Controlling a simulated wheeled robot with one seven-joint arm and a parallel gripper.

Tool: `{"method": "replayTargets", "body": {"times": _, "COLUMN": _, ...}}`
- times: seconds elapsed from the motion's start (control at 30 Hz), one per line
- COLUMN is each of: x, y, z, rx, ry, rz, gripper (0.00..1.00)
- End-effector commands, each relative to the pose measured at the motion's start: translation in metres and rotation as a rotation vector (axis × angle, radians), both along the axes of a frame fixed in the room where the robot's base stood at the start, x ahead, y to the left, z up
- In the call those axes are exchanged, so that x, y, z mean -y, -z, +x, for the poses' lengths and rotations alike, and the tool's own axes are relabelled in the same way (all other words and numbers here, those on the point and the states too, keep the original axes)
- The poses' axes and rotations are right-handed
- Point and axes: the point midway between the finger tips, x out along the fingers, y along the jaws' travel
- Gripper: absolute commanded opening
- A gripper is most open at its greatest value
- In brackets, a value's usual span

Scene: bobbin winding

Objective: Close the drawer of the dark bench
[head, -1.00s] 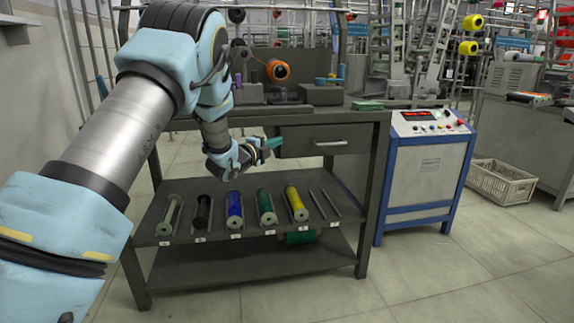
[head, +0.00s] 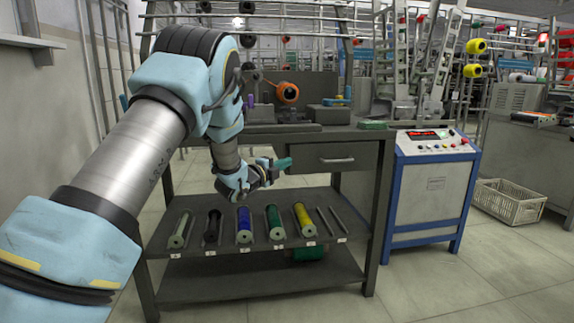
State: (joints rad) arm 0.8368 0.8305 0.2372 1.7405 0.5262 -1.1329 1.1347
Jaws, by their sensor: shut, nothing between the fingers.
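The dark bench (head: 383,190) stands in front of me. Its drawer (head: 318,153) has a dark front with a pale bar handle (head: 337,160), under the right part of the bench top. The front looks close to the bench frame, but I cannot tell whether it is fully shut. My gripper (head: 284,163) has teal fingers, which are shut and empty. They are at the left edge of the drawer front, left of the handle. I cannot tell whether they touch it.
A lower sloped shelf (head: 300,257) holds several coloured bobbins in a row below my gripper. A blue-framed control cabinet (head: 437,200) stands right of the bench, with a crate (head: 508,203) beyond it. The floor in front is clear.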

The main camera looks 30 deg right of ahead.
Motion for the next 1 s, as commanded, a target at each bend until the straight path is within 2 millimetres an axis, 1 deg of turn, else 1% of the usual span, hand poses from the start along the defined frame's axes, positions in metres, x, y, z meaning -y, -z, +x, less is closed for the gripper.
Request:
{"method": "replayTargets", "body": {"times": 0.5, "x": -0.067, "y": 0.000, "z": -0.030, "rx": -0.003, "ry": 0.000, "rz": 0.001, "gripper": 0.00}}
{"method": "replayTargets", "body": {"times": 0.7, "x": -0.078, "y": 0.001, "z": -0.036, "rx": -0.002, "ry": 0.002, "rz": 0.001, "gripper": 0.00}}
{"method": "replayTargets", "body": {"times": 0.87, "x": -0.081, "y": 0.000, "z": -0.034, "rx": -0.011, "ry": -0.008, "rz": 0.003, "gripper": 0.00}}
{"method": "replayTargets", "body": {"times": 0.97, "x": -0.100, "y": 0.000, "z": -0.019, "rx": -0.081, "ry": -0.078, "rz": 0.015, "gripper": 0.00}}
{"method": "replayTargets", "body": {"times": 1.0, "x": -0.115, "y": 0.001, "z": -0.010, "rx": -0.134, "ry": -0.130, "rz": 0.022, "gripper": 0.00}}
